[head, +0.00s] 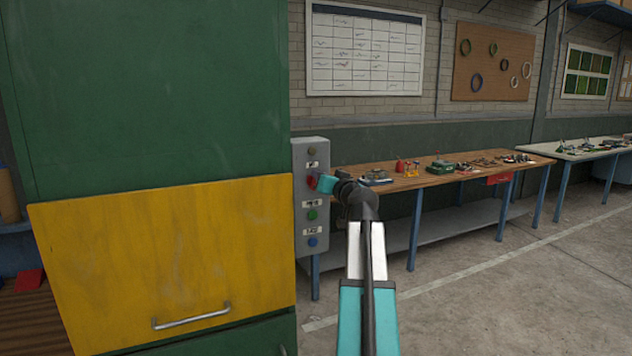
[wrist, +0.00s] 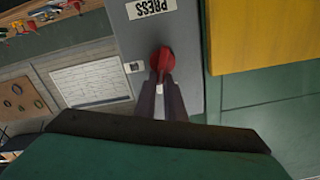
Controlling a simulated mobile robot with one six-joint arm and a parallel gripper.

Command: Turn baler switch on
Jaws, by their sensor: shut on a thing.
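A grey control box (head: 300,225) is fixed at the right side of the green machine. The red switch (head: 311,182) sits on its upper half; my gripper partly covers it in the head view. In the wrist view the red switch knob (wrist: 163,59) shows between my fingertips. My gripper (wrist: 161,88) is shut on this knob. My teal gripper (head: 319,183) reaches the box from the right in the head view. The wrist view shows a white label reading "PRESS" (wrist: 151,8), upside down. The switch's exact turn angle is hard to tell.
A green button (head: 312,215) and a blue button (head: 312,242) sit lower on the box; a dark round part (head: 311,151) is at its top. The yellow panel (head: 170,260) with a handle is at left. A workbench (head: 445,178) with tools stands behind; floor at right is clear.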

